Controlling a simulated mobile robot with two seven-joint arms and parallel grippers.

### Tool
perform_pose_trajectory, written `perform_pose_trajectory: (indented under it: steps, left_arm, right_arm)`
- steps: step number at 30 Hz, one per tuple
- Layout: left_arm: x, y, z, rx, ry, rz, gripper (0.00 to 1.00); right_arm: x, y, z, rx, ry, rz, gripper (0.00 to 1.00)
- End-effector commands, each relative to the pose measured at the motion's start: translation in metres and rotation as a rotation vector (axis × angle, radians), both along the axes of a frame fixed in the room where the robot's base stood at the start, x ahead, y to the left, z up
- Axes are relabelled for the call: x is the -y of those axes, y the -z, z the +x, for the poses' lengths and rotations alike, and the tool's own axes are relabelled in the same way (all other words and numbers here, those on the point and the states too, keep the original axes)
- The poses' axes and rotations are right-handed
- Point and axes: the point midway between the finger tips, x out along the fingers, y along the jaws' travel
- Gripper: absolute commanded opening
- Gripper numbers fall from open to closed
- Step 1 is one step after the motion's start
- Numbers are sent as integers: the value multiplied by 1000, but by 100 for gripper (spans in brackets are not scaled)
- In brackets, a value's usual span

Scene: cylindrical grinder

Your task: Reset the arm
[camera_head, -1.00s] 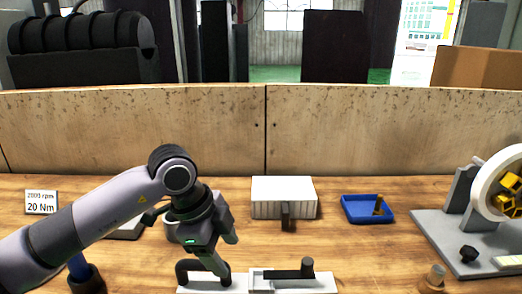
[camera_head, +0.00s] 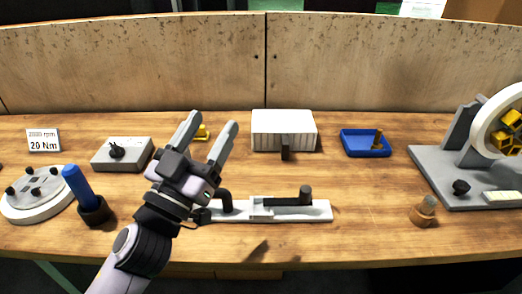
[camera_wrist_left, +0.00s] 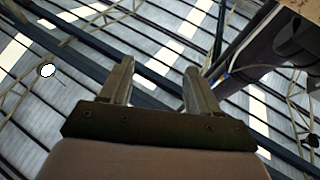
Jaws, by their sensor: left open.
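My left gripper (camera_head: 212,136) is open and empty in the head view, raised with its fingers pointing up and away over the workbench (camera_head: 370,235). Its arm comes in from the bottom left. In the left wrist view the two fingers (camera_wrist_left: 158,85) stand apart with nothing between them, against a ceiling of beams and light panels. Below and right of the gripper lies a white fixture (camera_head: 290,212) with black handles, partly hidden by my arm. My right gripper is not in view.
A white ribbed box (camera_head: 283,128), a blue tray (camera_head: 365,147) and a grey switch box (camera_head: 122,153) stand on the bench. A blue-handled tool (camera_head: 78,187) stands in a dark holder at left. A grey machine with a white ring (camera_head: 488,130) is at right. A wooden panel (camera_head: 150,65) closes the back.

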Motion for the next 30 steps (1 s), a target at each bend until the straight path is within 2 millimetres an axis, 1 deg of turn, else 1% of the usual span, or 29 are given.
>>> perform_pose_trajectory:
  steps: [1,2,3,4,5,6,8,9,11,12,14,15,18,20,21,24,28,29,30]
  left_arm:
    - [-19,20,2,-89,-82,-16,62]
    - [-30,31,3,-144,-130,-16,62]
    - [-45,49,3,-220,-192,-13,62]
    - [-55,62,1,-280,-235,-6,62]
    - [-66,77,-1,-342,-274,1,62]
    - [-78,96,-6,-429,-322,17,62]
    - [-95,127,-18,-563,-381,48,62]
    - [-105,147,-28,-655,-411,76,62]
    - [-118,177,-48,-795,-445,123,62]
    - [-125,196,-63,-888,-457,156,62]
    - [-134,220,-86,-1014,-461,209,62]
    - [-138,233,-101,-1089,-456,241,62]
    - [-144,258,-136,-1248,-428,317,62]
    - [-146,269,-156,-1329,-405,357,62]
    - [-147,276,-169,-1379,-386,383,62]
    - [-149,288,-200,-1492,-335,443,62]
    - [-149,298,-239,-1621,-252,516,62]
    - [-149,300,-245,-1641,-236,529,62]
    - [-148,305,-237,-1609,-241,521,62]
  right_arm:
    - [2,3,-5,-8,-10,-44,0]
    - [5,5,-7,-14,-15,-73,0]
    - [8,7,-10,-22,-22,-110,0]
    - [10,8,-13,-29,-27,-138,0]
    - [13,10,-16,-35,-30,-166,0]
    - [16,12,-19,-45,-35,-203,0]
    - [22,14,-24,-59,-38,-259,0]
    - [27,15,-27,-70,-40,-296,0]
    - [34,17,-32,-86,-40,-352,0]
    - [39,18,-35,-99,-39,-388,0]
    - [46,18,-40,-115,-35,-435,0]
    - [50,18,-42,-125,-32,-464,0]
    - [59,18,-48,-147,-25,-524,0]
    - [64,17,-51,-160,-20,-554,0]
    - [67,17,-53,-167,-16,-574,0]
    - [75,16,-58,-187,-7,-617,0]
    - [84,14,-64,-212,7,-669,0]
    - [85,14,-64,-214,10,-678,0]
    - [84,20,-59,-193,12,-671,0]
